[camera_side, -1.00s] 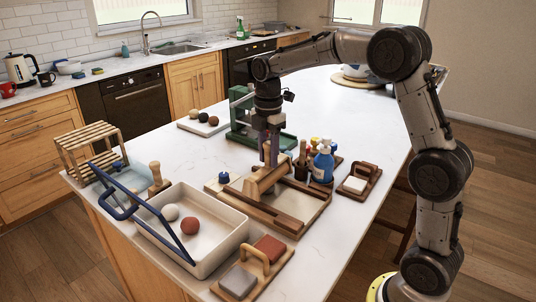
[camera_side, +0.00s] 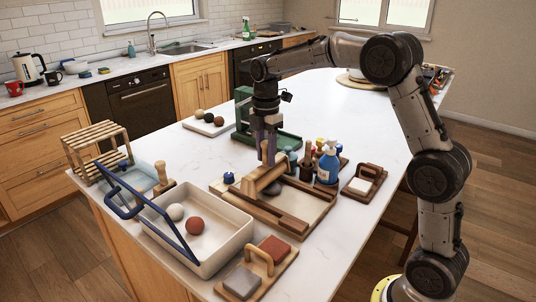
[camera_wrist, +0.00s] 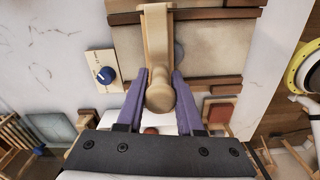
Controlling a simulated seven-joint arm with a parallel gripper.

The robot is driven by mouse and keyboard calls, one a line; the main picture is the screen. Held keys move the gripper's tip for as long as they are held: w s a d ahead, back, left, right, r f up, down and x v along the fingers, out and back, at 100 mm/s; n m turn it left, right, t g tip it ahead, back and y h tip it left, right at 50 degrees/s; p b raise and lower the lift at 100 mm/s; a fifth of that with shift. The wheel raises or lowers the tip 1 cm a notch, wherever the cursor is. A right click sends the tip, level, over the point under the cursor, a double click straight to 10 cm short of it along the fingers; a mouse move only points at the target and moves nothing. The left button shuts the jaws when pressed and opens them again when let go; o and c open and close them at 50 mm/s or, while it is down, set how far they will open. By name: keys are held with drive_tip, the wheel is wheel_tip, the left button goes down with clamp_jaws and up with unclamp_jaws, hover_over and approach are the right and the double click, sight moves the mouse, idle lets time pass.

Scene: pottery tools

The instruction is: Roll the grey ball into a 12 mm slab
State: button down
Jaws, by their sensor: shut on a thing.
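My gripper (camera_side: 265,150) points down over the wooden rolling board (camera_side: 316,214) and is shut on the handle of a wooden roller (camera_side: 258,181). In the wrist view the purple fingers (camera_wrist: 161,80) stand either side of the roller's rounded wooden handle (camera_wrist: 160,97). A dark grey lump of clay (camera_side: 273,188), which seems to be the grey ball, shows low beside the roller on the board. The roller and gripper partly hide it, so I cannot tell its thickness.
A cream tray (camera_side: 235,240) with a white ball and a reddish ball stands in front left. A blue-framed tool (camera_side: 150,222) leans across it. Bottles (camera_side: 328,165) and a tool holder crowd the board's back right. A green-framed device (camera_side: 242,105) stands behind.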

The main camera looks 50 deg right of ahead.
drive_tip(key=shift+s+f, duration=0.1)
drive_tip(key=shift+f, duration=0.1)
drive_tip(key=shift+s+f, duration=0.15)
drive_tip(key=shift+s, duration=0.55)
drive_tip(key=shift+s, duration=0.75)
